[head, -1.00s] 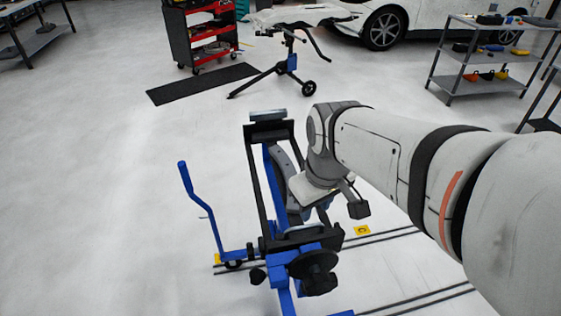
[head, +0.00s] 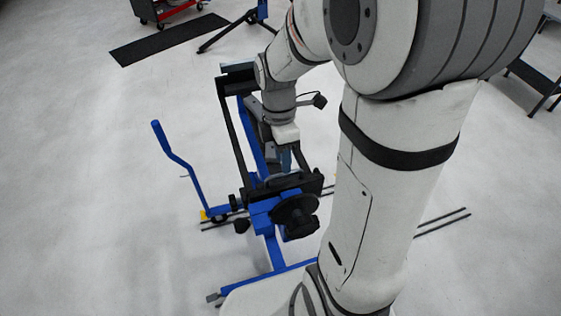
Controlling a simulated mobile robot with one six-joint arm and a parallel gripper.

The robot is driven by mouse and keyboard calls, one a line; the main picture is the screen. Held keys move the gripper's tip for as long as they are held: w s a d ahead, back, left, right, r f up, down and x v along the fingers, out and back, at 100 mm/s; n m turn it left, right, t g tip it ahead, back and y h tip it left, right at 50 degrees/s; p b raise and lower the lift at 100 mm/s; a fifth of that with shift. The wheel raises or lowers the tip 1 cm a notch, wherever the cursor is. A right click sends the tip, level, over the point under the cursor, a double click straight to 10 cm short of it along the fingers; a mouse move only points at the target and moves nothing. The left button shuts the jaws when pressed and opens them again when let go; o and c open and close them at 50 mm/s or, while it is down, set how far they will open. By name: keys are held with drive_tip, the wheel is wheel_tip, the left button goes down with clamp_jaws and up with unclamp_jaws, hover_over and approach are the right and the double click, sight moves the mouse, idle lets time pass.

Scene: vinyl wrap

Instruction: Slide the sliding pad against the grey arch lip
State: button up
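The grey arch (head: 256,108) sits inside the black and blue stand frame (head: 229,122). My arm and wrist cover much of it, and its lip cannot be made out clearly. My gripper (head: 286,160) points down inside the frame, beside the arch and just behind the black crossbar at the near end. Its fingers are small and partly hidden, so I cannot tell whether they are open or shut, or touching the arch. I cannot make out the sliding pad for certain.
A blue upright handle (head: 175,150) stands left of the frame. A black round knob (head: 296,215) sits at the near end. A dark mat (head: 168,38) and a red cart (head: 160,10) are at the back left. The floor on the left is clear.

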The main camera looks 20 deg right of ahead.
sight(282, 180)
drive_tip(key=shift+s+f, duration=0.15)
drive_tip(key=shift+f, duration=0.6)
drive_tip(key=shift+s+f, duration=0.15)
drive_tip(key=shift+f, duration=0.6)
drive_tip(key=shift+c, duration=0.3)
clamp_jaws()
